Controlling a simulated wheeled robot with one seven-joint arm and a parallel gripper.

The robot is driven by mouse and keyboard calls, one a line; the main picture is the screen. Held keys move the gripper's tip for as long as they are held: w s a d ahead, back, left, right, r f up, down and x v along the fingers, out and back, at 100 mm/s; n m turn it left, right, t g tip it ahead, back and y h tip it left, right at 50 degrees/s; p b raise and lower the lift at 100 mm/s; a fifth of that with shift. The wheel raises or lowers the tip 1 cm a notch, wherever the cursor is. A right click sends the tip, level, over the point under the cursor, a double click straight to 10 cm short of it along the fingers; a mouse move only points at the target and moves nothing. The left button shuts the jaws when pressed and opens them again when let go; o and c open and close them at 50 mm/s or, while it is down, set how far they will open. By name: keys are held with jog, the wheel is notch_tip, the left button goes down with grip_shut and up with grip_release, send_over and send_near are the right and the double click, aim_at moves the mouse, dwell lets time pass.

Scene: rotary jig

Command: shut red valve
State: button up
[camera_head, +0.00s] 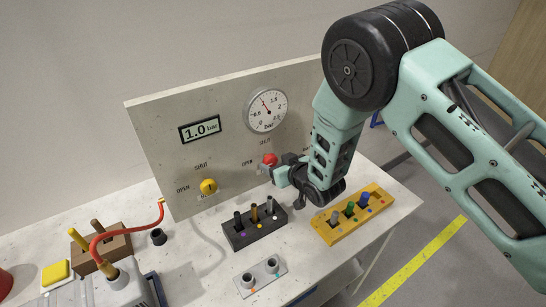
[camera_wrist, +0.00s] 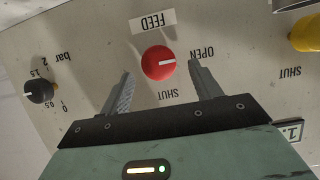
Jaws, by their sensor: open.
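The red valve (camera_head: 269,159) is a round red knob on the upright panel (camera_head: 160,120), partly hidden by my gripper in the head view. In the wrist view the red valve (camera_wrist: 158,62) shows a white mark pointing right, towards the OPEN label (camera_wrist: 203,54). The SHUT label (camera_wrist: 168,95) is below it and the FEED label (camera_wrist: 153,21) above it. My gripper (camera_wrist: 160,70) is open, with one finger on each side of the knob and gaps visible between. In the head view my gripper (camera_head: 274,172) is close to the panel.
A yellow valve (camera_head: 208,187) is left of the red one. A black bar-scale knob (camera_wrist: 38,90) sits on the other side. The panel bears a dial gauge (camera_head: 266,111) and a display (camera_head: 200,129) reading 1.0 bar. Black (camera_head: 240,235) and yellow (camera_head: 330,232) racks stand below.

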jog(key=shift+x, duration=1.3)
jog(key=c, duration=1)
jog(key=shift+o, duration=0.2)
